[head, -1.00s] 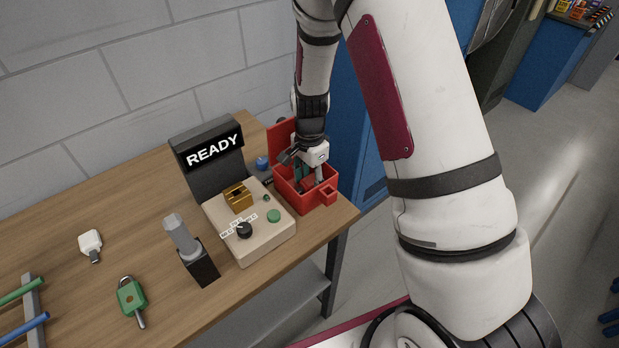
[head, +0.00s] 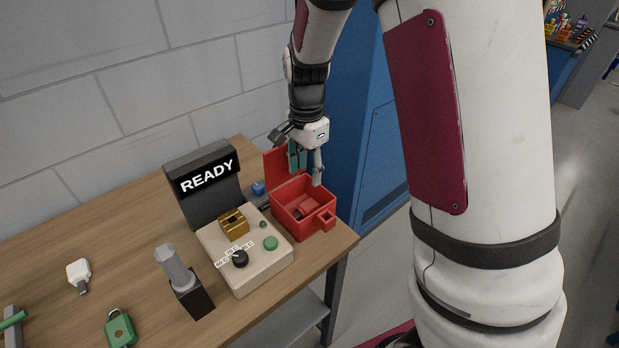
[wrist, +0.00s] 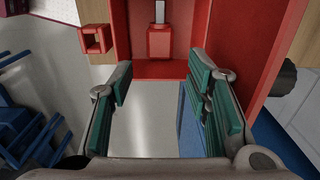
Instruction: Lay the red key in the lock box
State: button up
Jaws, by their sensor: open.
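The red lock box (head: 318,222) stands open near the table's right end, its lid raised at the back. The red key (head: 308,204) lies inside it, low between the walls. In the wrist view the key (wrist: 160,42) shows its red head and a grey shaft running out of the top of the picture. My gripper (head: 307,168) is just above the box, pointing down, its green-padded fingers apart. In the wrist view nothing is between the fingers (wrist: 160,85), and the key lies beyond them, clear of both.
Left of the box stands a beige control panel (head: 250,262) with a READY display (head: 208,175). A grey key in a black holder (head: 190,295), a green padlock-shaped key (head: 120,328) and a white key (head: 78,272) are farther left. A blue cabinet (head: 375,150) is behind.

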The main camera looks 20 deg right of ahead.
jog(key=s+a+r+n+t, duration=0.1)
jog(key=s+r+n, duration=0.2)
jog(key=s+r, duration=0.3)
jog(key=s+r+n+t, duration=0.2)
jog(key=s+r+n, duration=0.2)
jog(key=r, duration=0.5)
jog(key=s+r+n+t, duration=0.1)
jog(key=s+r+n, duration=0.1)
jog(key=s, duration=0.4)
jog(key=s+r+n+t, duration=0.1)
jog(key=s+r+n, duration=0.2)
jog(key=s+n, duration=0.2)
jog(key=shift+s+a+r+t, duration=0.15)
jog(key=shift+s+t, duration=0.15)
jog(key=shift+s, duration=0.6)
